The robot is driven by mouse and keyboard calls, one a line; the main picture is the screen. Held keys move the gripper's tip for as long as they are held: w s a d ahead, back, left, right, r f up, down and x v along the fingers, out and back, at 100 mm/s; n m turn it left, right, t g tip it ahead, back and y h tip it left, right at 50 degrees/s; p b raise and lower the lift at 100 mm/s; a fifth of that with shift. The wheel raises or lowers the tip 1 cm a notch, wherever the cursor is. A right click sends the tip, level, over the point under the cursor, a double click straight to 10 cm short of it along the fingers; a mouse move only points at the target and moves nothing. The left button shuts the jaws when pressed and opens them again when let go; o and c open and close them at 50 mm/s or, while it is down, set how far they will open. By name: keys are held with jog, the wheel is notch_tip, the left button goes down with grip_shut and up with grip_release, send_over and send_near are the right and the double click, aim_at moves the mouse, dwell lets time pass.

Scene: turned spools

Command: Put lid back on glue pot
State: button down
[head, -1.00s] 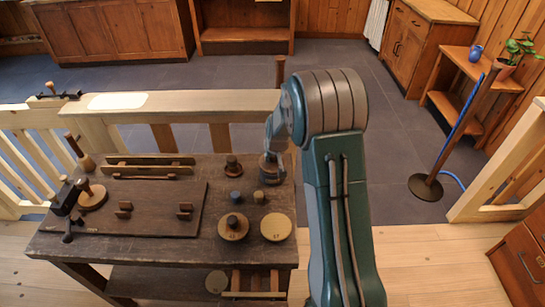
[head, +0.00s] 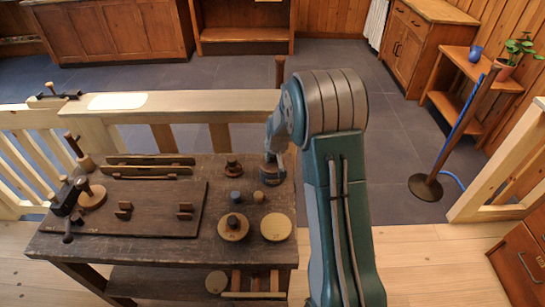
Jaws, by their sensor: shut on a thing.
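My gripper (head: 272,160) is at the back right corner of the dark workbench (head: 140,247), pointing down and partly hidden by my own arm. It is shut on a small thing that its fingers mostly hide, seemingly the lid. Directly below the fingers is a dark round vessel with a brownish side (head: 272,178), seemingly the glue pot. Whether lid and pot touch cannot be told from this view. To its left stands a small dark-topped, reddish-brown turned piece (head: 233,166), apart from the gripper.
Two round wooden discs, one with a dark knob (head: 233,228) and one plain (head: 277,227), lie at the bench front, with small pegs (head: 258,197) behind them. A dark board (head: 150,210) with blocks fills the left. A pale rail (head: 190,104) runs behind the bench.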

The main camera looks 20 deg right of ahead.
jog(key=shift+f, duration=0.15)
dwell(0.5)
jog(key=shift+c, duration=2)
grip_release()
jog(key=o, duration=0.4)
jog(key=shift+r, duration=3.5)
